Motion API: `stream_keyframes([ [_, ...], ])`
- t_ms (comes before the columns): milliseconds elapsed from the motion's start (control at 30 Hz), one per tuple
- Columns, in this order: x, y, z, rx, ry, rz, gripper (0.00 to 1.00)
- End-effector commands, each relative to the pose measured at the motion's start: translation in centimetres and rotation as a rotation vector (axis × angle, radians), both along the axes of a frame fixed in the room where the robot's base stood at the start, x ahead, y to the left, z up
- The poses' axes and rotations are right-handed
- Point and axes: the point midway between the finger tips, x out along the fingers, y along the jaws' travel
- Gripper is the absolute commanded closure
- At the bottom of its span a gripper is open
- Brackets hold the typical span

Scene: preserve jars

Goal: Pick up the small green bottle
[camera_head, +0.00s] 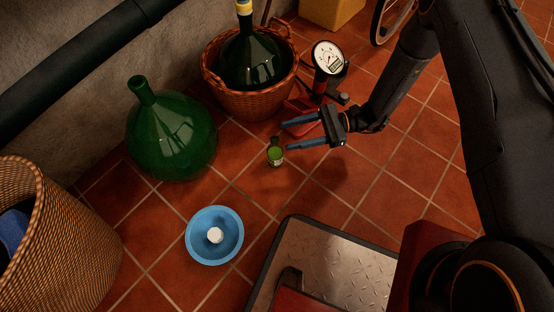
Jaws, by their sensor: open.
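The small green bottle (275,154) stands upright on the red tile floor, near the middle of the head view. It has a dark neck and a pale label low on its body. My gripper (287,136) comes in from the right with its two blue fingers spread apart. The fingertips point left toward the bottle, close to its right side. Nothing shows between the fingers. I cannot tell from this view how high the fingers are above the floor or whether one touches the bottle.
A large green demijohn (172,135) stands to the left, another (254,62) in a wicker basket (253,102) behind. A red pump with a gauge (327,58) stands behind my gripper. A blue bowl (230,221) holding a white object (215,236) lies in front; a tall wicker basket (75,250) at left.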

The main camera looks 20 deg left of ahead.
Motion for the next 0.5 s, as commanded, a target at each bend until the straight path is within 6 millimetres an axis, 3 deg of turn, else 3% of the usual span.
stream_keyframes([
  [33, 0.1, 0.5, -2.8, 0.015, 0.027, -0.019, 0.49],
  [200, 0.2, 1.6, -6.9, 0.057, 0.085, -0.075, 0.49],
  [300, 0.2, 1.9, -8.1, 0.068, 0.102, -0.093, 0.49],
  [500, -0.5, 3.2, -8.5, 0.076, 0.111, -0.1, 0.49],
])
